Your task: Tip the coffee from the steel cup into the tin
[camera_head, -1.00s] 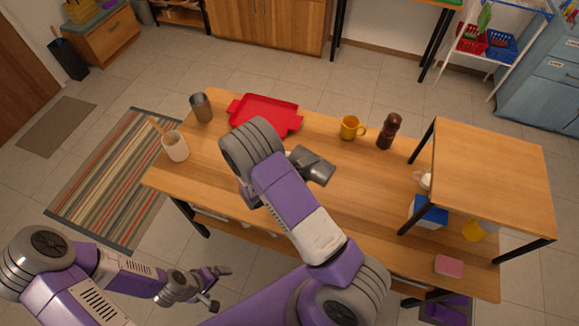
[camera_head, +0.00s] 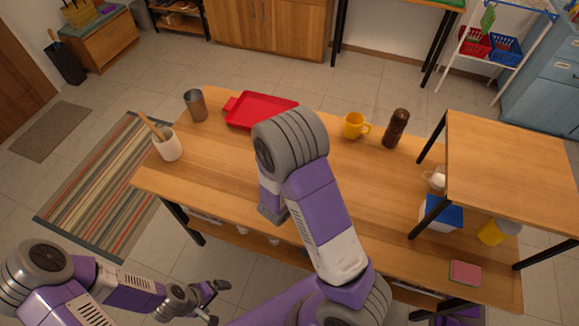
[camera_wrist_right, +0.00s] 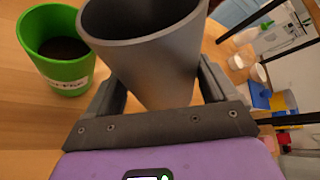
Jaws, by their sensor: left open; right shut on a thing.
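A grey steel cup (camera_wrist_right: 150,50) fills the middle of the right wrist view, between the fingers of my right gripper (camera_wrist_right: 160,88), which is shut on it. Its mouth shows, but I cannot make out its contents. A green tin (camera_wrist_right: 78,76) with a white label stands on the wooden table just left of the cup, with dark brown stuff inside. In the head view my right arm hides the cup, the tin and the right gripper. My left gripper (camera_head: 215,301) is open and empty, low beside the table's front edge.
On the table (camera_head: 225,170) are another metal cup (camera_head: 195,105), a white utensil pot (camera_head: 167,146), a red tray (camera_head: 255,111), a yellow mug (camera_head: 355,126) and a brown pepper mill (camera_head: 396,128). A raised shelf (camera_head: 510,165) stands at the right.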

